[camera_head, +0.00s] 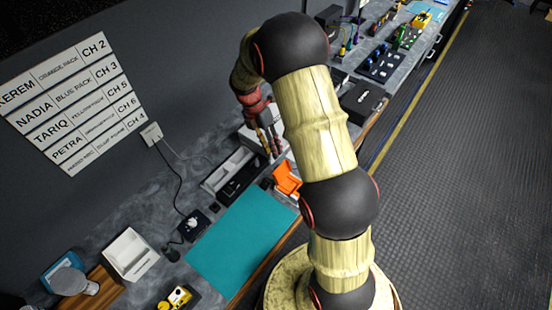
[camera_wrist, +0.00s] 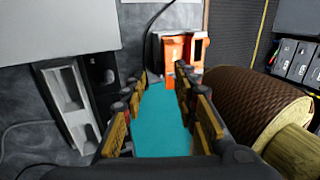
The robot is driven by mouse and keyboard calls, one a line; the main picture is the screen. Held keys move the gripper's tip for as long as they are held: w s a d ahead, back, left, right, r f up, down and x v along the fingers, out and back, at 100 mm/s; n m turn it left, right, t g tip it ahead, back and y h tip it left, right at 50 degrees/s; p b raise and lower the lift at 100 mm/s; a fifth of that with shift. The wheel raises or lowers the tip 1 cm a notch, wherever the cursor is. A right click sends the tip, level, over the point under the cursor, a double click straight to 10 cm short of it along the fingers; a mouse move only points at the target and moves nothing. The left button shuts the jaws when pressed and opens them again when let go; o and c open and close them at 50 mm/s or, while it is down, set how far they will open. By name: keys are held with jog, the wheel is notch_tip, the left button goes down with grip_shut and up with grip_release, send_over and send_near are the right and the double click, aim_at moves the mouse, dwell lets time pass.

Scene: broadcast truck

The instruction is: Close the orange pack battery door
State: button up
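The orange pack (camera_head: 286,178) sits on the counter beside the far end of the teal mat, partly hidden by my arm in the head view. An orange panel stands out from it and looks like its battery door, swung open; the hinge is too small to make out. My gripper (camera_head: 270,146) is above the counter near the pack. In the wrist view my gripper (camera_wrist: 161,77) has its fingers apart with nothing between them, not touching the pack.
The teal mat (camera_head: 240,238) is bare. A grey and black slotted holder (camera_head: 232,172) stands against the wall side of the pack. A white tray (camera_head: 131,254) and a wall adapter with cable (camera_head: 151,134) are at left. Black cases (camera_head: 363,101) lie farther along the counter.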

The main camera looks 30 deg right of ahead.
aim_at(278, 166)
jog(key=x, duration=0.6)
jog(key=shift+c, duration=1.4)
grip_shut()
